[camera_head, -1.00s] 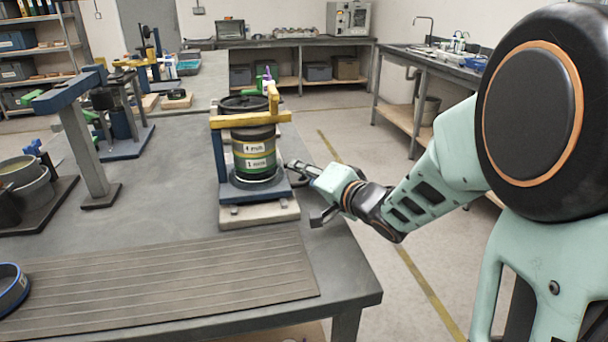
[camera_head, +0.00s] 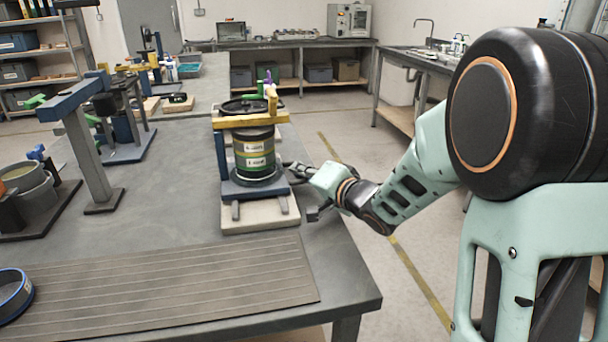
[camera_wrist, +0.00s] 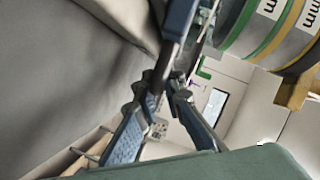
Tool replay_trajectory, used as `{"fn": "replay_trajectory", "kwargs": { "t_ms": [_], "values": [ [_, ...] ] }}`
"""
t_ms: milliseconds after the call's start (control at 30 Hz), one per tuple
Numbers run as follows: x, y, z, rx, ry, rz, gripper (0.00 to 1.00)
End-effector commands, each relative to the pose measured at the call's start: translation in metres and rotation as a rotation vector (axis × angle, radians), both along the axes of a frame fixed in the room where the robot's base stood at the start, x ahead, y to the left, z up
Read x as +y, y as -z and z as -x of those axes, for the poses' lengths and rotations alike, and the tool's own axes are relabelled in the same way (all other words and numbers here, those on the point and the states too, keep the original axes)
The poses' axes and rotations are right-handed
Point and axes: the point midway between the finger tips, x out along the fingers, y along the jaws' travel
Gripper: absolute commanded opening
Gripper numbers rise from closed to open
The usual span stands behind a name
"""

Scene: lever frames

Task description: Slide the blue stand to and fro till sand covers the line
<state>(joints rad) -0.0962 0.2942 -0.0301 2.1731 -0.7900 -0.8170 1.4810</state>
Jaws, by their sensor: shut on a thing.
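The blue stand (camera_head: 255,189) sits on a pale base block (camera_head: 262,223) at the table's right edge. It carries a stack of round sieves (camera_head: 255,158) with green and yellow bands and white labels, under a yellow crossbar (camera_head: 248,121). My gripper (camera_head: 291,173) is at the stand's right side. In the wrist view my gripper (camera_wrist: 172,82) is shut on a blue bar of the stand (camera_wrist: 178,20), with the banded sieves (camera_wrist: 262,30) beside it. I see no sand and no line to be covered; the inside of the stack is hidden.
A ribbed mat (camera_head: 165,287) lies in front, with a blue ring (camera_head: 12,294) at its left. A blue-topped post (camera_head: 90,155) and grey bowls (camera_head: 30,185) stand to the left. The table between the post and the stand is clear.

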Motion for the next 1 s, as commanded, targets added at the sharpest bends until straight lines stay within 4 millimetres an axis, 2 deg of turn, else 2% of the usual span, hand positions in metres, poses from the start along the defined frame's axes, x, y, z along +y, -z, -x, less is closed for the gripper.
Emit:
{"fn": "replay_trajectory", "kwargs": {
  "t_ms": [100,300,700,733,867,1000],
  "values": [
    [0.005,-0.003,-0.022,0.001,0.001,0.001,0.0],
    [0.012,-0.003,-0.044,-0.002,0.001,-0.002,0.0],
    [0.014,-0.003,-0.05,-0.006,0.002,-0.004,0.0],
    [0.014,-0.003,-0.05,-0.006,0.002,-0.004,0.11],
    [0.014,-0.003,-0.05,-0.006,0.002,-0.002,0.25],
    [0.014,-0.002,-0.049,-0.003,0.001,-0.002,0.27]
  ]
}}
